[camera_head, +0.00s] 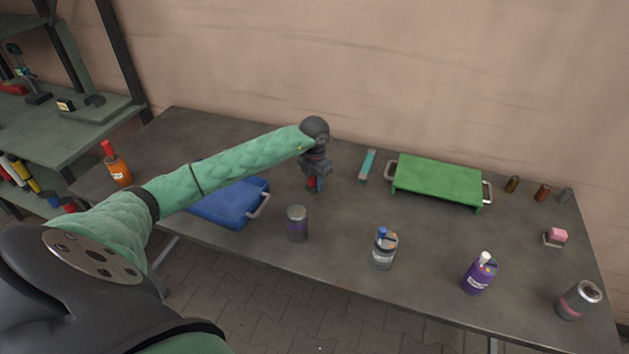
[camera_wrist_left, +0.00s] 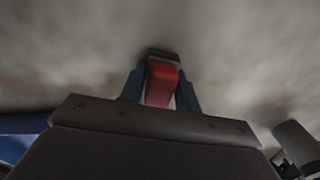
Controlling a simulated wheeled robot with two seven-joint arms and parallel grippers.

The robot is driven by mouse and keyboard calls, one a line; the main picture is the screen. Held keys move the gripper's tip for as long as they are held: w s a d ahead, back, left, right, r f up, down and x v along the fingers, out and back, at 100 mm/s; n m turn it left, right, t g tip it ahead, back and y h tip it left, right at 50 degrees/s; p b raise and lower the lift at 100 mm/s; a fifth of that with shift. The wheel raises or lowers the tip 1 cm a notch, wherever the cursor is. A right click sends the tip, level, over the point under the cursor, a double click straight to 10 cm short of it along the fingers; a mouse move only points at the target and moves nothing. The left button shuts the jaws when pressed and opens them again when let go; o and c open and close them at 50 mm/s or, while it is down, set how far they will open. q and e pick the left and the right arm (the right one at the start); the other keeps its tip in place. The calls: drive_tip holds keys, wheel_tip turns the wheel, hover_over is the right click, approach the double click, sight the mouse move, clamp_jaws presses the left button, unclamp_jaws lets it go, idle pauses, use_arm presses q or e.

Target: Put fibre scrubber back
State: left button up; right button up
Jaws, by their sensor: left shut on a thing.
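My left gripper (camera_head: 315,184) reaches in from the left over the middle of the grey table. Its blue fingers (camera_wrist_left: 160,85) are shut on a small red block with a dark green pad at its far end. This looks like the fibre scrubber (camera_wrist_left: 162,83); in the head view, only a bit of red shows between the fingers. The pad end is close to the tabletop; I cannot tell whether it touches. My right gripper is not in view.
A blue tray (camera_head: 221,207) lies left of the gripper, and a green raised tray (camera_head: 438,180) stands right. A teal bar (camera_head: 367,165) lies between gripper and green tray.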

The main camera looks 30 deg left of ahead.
sight(314, 177)
use_arm(q)
drive_tip(key=shift+f, duration=0.1)
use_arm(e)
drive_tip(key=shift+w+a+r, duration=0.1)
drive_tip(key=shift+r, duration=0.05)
use_arm(q)
drive_tip(key=o, duration=1)
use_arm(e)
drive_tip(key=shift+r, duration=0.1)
use_arm(q)
drive_tip(key=shift+r, duration=0.5)
drive_tip(key=shift+r+b, duration=0.6)
drive_tip(key=shift+r, duration=0.15)
wheel_tip(314, 177, up, 9)
drive_tip(key=b, duration=0.3)
drive_tip(key=shift+f, duration=0.1)
drive_tip(key=shift+r+b, duration=0.35)
drive_tip(key=shift+r, duration=0.15)
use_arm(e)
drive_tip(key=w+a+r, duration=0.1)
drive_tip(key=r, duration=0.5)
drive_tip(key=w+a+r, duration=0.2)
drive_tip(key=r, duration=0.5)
